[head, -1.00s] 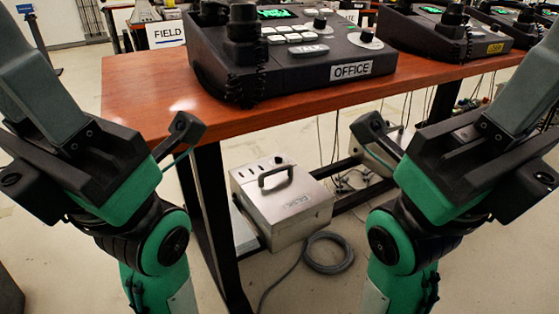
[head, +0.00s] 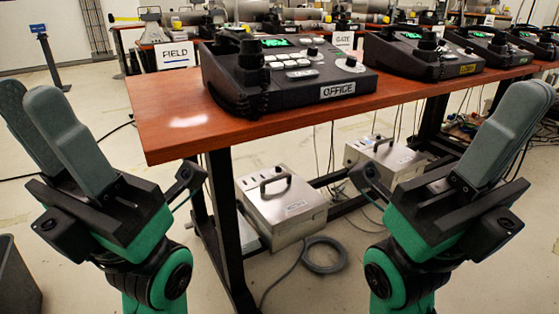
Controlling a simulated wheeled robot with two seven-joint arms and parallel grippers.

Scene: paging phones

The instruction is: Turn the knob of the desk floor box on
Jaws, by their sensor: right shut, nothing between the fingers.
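A silver metal floor box (head: 290,215) stands on the floor under the near desk, with a black carry handle (head: 275,182) on its lid. Small dark fittings show on its lid, too small to tell which is the knob. A second, similar box (head: 398,165) stands further back to the right. My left gripper (head: 28,93) is raised at the left edge, its grey fingers apart and empty. My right gripper (head: 532,90) is raised at the right, its fingers together and empty. Both are well apart from the boxes.
The wooden desk (head: 165,120) overhangs the near box and bears a black OFFICE phone console (head: 345,88). A dark desk leg (head: 228,225) stands just left of the box. A grey cable (head: 322,262) lies coiled on the floor. Open floor lies left of the desk.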

